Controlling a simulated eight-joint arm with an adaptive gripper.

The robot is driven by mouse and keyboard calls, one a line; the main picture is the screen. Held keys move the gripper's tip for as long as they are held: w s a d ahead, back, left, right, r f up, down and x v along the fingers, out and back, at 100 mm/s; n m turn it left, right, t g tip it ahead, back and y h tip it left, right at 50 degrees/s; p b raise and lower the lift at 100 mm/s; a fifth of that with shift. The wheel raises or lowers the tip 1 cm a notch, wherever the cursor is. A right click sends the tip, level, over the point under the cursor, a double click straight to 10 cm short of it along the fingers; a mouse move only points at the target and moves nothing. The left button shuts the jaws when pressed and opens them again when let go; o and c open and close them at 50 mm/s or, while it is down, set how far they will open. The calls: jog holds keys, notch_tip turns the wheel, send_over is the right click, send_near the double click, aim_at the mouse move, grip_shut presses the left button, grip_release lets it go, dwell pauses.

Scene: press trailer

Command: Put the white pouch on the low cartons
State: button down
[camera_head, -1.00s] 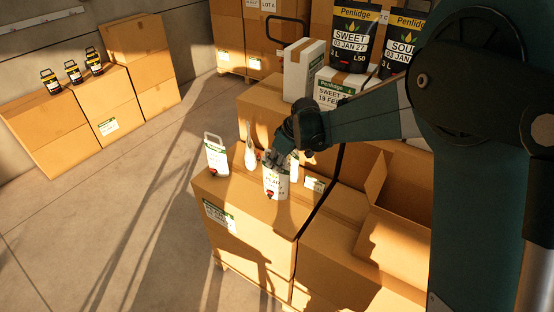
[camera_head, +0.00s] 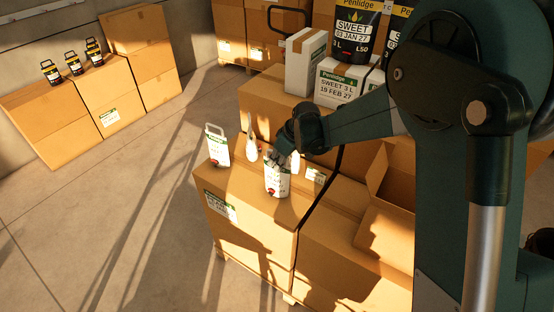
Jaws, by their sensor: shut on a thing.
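My gripper (camera_head: 279,158) is shut on the top of a white pouch (camera_head: 277,183) with a green band and a small red tap. The pouch is upright at the front stack's top carton (camera_head: 250,193); I cannot tell whether its base touches the carton. A second white pouch (camera_head: 218,150) with a handle stands to its left, and a third (camera_head: 252,148), seen nearly edge-on, stands between them. My fingers are dark and partly hide the held pouch's top. Low cartons (camera_head: 45,122) stand by the wall at left, with several black pouches (camera_head: 73,64) on top.
Taller cartons (camera_head: 268,100) rise behind the pouches, bearing white boxes (camera_head: 303,62) and large black pouches (camera_head: 356,28). An open carton (camera_head: 388,205) lies right of the held pouch. Bare floor (camera_head: 135,185) separates the front stack from the wall cartons.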

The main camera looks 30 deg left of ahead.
jog(key=shift+f, duration=0.15)
jog(key=c, duration=3)
grip_release()
jog(key=shift+f, duration=0.1)
jog(key=o, duration=0.5)
jog(key=shift+r, duration=0.2)
jog(key=shift+v, duration=5.95)
jog(key=shift+d, duration=0.1)
